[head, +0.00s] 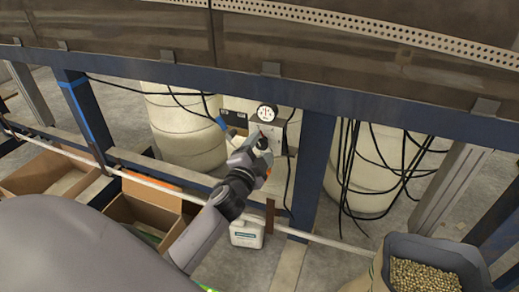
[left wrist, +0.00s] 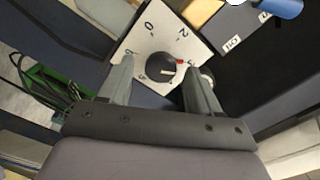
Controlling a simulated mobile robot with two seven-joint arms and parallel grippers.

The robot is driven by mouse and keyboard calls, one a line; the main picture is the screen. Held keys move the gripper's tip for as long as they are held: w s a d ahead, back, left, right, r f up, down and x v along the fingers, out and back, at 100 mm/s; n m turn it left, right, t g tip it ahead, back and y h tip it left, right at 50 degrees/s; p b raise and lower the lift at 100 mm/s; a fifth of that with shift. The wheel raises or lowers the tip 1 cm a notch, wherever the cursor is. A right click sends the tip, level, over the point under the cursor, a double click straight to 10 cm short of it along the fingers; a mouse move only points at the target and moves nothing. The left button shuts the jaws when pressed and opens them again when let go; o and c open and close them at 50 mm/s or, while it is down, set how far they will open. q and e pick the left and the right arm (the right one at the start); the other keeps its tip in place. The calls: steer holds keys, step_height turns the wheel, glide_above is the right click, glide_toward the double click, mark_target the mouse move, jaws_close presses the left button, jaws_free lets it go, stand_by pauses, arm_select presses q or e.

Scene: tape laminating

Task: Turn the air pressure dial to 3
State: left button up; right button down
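The air pressure dial is a black round knob (left wrist: 164,67) on a white square plate (left wrist: 140,42) with printed numbers, including 0 and 2, in the left wrist view. A white line on the knob points to the right of the picture, and a red mark sits at its right edge. My left gripper (left wrist: 157,68) is open, with one finger on each side of the knob; I cannot tell whether they touch it. In the head view my left gripper (head: 258,143) is at the panel below a round white gauge (head: 267,113) and hides much of the dial. My right gripper is not in view.
A blue beam (head: 200,76) runs above the panel. Pale drums (head: 185,128) and hanging black cables (head: 348,165) flank it. Open cardboard boxes (head: 130,212), a white jug (head: 246,233) and a bin of pellets (head: 425,274) stand in front.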

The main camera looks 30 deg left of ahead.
arm_select(q)
steer(key=v, duration=0.7)
stand_by(0.4)
stand_by(0.4)
steer(key=s+d+f+n+g+h+p, duration=0.2)
steer(key=s+d+f, duration=0.4)
steer(key=s, duration=0.3)
steer(key=s+d+f+n+g+h+p, duration=0.2)
steer(key=s+d+f+n+g+h, duration=0.2)
steer(key=s+f, duration=0.5)
steer(key=shift+s+d+n+g+h, duration=0.3)
steer(key=shift+d+n+g, duration=0.15)
steer(key=shift+d, duration=0.6)
steer(key=shift+f, duration=0.1)
